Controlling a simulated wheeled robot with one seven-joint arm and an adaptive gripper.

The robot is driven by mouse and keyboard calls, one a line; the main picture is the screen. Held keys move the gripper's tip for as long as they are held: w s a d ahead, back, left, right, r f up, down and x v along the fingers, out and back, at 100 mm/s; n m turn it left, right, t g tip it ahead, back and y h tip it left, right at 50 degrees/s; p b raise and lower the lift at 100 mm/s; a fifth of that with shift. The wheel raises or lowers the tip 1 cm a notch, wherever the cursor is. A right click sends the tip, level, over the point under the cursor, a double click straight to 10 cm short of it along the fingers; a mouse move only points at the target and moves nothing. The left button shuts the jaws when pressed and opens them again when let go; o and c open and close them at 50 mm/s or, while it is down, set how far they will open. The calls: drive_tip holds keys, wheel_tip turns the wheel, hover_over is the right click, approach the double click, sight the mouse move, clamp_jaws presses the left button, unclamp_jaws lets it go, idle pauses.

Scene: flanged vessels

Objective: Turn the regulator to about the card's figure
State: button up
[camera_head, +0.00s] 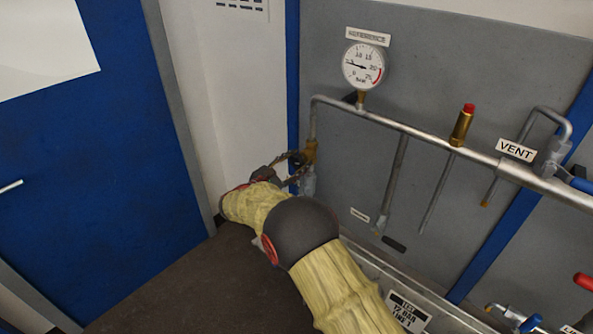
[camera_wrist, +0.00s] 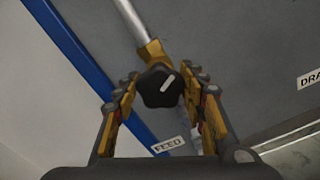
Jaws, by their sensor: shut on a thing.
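The regulator's black knob (camera_wrist: 160,88), with a white pointer mark, sits on a brass body (camera_wrist: 150,52) at the lower end of a pipe. In the head view the brass body (camera_head: 310,151) is partly behind my fingers. My gripper (camera_wrist: 164,82) has one finger on each side of the knob and is shut on it; in the head view my gripper (camera_head: 289,170) reaches the regulator from the left. The card (camera_head: 408,311) is dark-lettered and seems to read 12 BAR, though small. The round gauge (camera_head: 363,66) has its needle pointing left, at the low part of its scale.
A horizontal pipe (camera_head: 420,134) runs across the grey panel, with a red-capped brass fitting (camera_head: 462,126) and a VENT label (camera_head: 515,150). A FEED label (camera_wrist: 169,144) lies just below the knob. Blue and red handles stand at the right.

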drive_tip(key=m+b, duration=0.3)
drive_tip(key=b, duration=0.1)
drive_tip(key=f+m+b, duration=0.1)
drive_tip(key=m+b, duration=0.2)
drive_tip(key=b, duration=0.1)
drive_tip(key=shift+d+b, duration=0.1)
drive_tip(key=shift+b, duration=0.2)
drive_tip(key=m+b, duration=0.3)
drive_tip(key=b, duration=0.1)
drive_tip(key=shift+s+m+b, duration=0.1)
drive_tip(key=shift+m+b, duration=0.25)
drive_tip(key=shift+m, duration=0.05)
drive_tip(key=m+b, duration=0.2)
drive_tip(key=b, duration=0.1)
drive_tip(key=shift+m+b, duration=0.35)
drive_tip(key=shift+m, duration=0.05)
drive_tip(key=shift+r, duration=0.1)
drive_tip(key=o, duration=1.2)
drive_tip(key=shift+r, duration=0.15)
drive_tip(key=shift+c, duration=0.2)
